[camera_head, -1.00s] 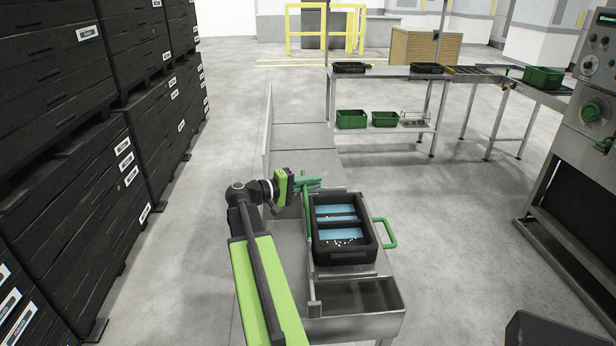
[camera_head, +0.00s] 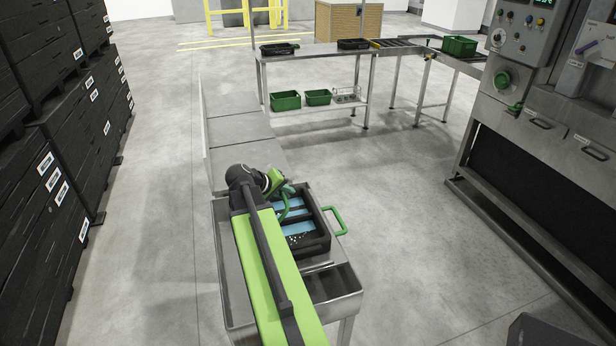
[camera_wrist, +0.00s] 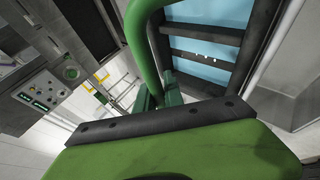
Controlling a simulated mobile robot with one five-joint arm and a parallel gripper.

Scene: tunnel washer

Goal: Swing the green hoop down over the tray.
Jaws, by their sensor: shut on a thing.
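In the wrist view the hoop (camera_wrist: 141,45) is a thick green tube rising past my fingers. My gripper (camera_head: 280,189) is shut on the hoop; its dark green fingers also show in the wrist view (camera_wrist: 157,93). The tray sits on a metal cart (camera_head: 222,262) and holds blue pieces and small white bits. My arm hides part of the hoop and the tray's left side.
A green handle (camera_head: 338,220) sticks out at the tray's right. A steel machine with a control panel (camera_head: 520,40) stands at the right. Black crates (camera_head: 50,170) are stacked at the left. A metal bench (camera_head: 310,75) with bins stands behind. Floor between cart and machine is clear.

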